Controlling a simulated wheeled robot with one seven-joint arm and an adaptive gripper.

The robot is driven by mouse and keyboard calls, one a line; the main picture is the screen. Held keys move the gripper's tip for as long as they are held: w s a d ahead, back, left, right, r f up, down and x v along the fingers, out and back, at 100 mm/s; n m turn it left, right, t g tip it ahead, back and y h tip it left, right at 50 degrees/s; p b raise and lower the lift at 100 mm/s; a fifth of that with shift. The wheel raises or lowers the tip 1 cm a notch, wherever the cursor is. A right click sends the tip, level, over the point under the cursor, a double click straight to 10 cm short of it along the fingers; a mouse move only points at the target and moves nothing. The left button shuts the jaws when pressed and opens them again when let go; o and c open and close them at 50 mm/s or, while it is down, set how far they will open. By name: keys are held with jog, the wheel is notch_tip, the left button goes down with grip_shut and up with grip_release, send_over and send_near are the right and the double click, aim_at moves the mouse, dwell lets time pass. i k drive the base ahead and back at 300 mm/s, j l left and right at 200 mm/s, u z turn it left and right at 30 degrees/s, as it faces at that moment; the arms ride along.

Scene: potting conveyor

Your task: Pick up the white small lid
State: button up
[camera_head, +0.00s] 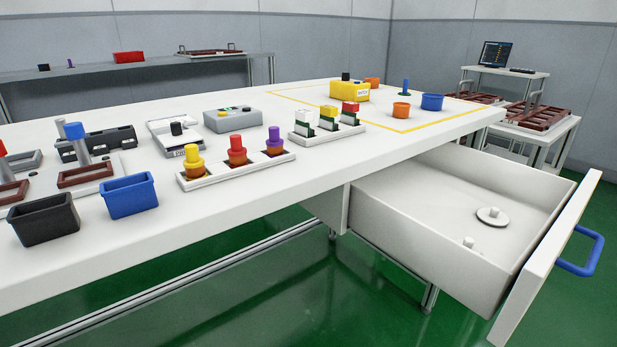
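A pulled-out white drawer (405,220) hangs under the right part of the table. Two white lid-like pieces lie on its floor. The larger is a flat round disc with a knob (492,215), near the middle of the drawer floor. The smaller white piece (468,242) lies nearer the front wall of the drawer, and its lower part is hidden by that wall. It looks like the small white lid, though only its top shows. My gripper is not in view.
The drawer front carries a blue handle (592,250) at the right. The white table (330,170) above holds colored bottles in a tray (240,170), a blue bin (128,196), a black bin (44,220) and a yellow box (350,92). The green floor before the table is clear.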

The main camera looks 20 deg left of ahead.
aim_at(469, 242)
jog(key=k+j+u, duration=0.15)
jog(key=u, duration=0.25)
jog(key=k+j+u, duration=0.1)
jog(key=j+u, duration=0.25)
jog(key=k+j+u, duration=0.1)
jog(key=u, duration=0.3)
jog(key=j+u, duration=0.35)
jog(key=i+l+z, duration=0.1)
jog(key=z, duration=0.3)
jog(key=i+l+z, duration=0.1)
jog(key=z, duration=0.25)
jog(key=i+l+z, duration=0.15)
jog(key=z, duration=0.25)
jog(key=i+l+z, duration=0.15)
jog(key=z, duration=0.2)
